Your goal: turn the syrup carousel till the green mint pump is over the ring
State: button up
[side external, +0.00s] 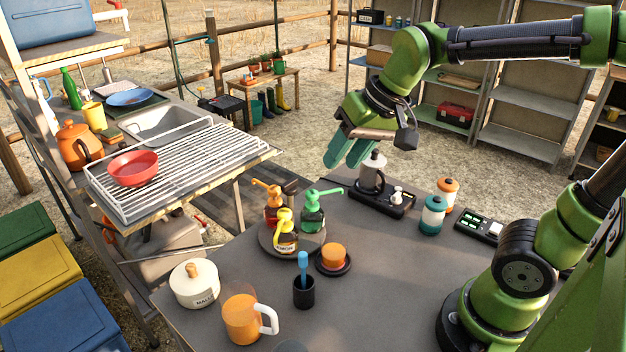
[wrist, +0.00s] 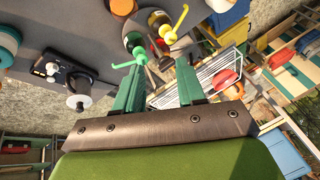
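The syrup carousel (side external: 262,243) is a low grey turntable on the dark counter. A dark round coaster or ring (side external: 346,270) holds an orange cup (side external: 333,255) just right of the carousel, apart from the mint bottle. My gripper (side external: 343,163) is open and empty, above and behind the carousel. In the wrist view the mint nozzle (wrist: 140,57) overlaps the left fingertip; contact cannot be judged.
A moka pot (side external: 373,172) stands on a black base below my gripper. Teal (side external: 432,217) and orange-lidded (side external: 447,192) jars stand right. A blue-handled tool in a black cup (side external: 304,291), an orange mug (side external: 241,318) and a white pot (side external: 194,285) stand in front.

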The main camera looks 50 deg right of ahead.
aim_at(289, 181)
jog(key=w+r+m+g+h, duration=0.1)
jog(key=w+r+m+g, duration=0.15)
jog(key=w+m, duration=0.45)
jog(key=w+r+m+g+h, duration=0.1)
jog(key=w+r+m+g, duration=0.15)
jog(key=w+m, duration=0.4)
jog(key=f, duration=1.5)
jog(key=shift+w+d+f, duration=0.2)
jog(key=shift+w+f, duration=0.1)
grip_shut()
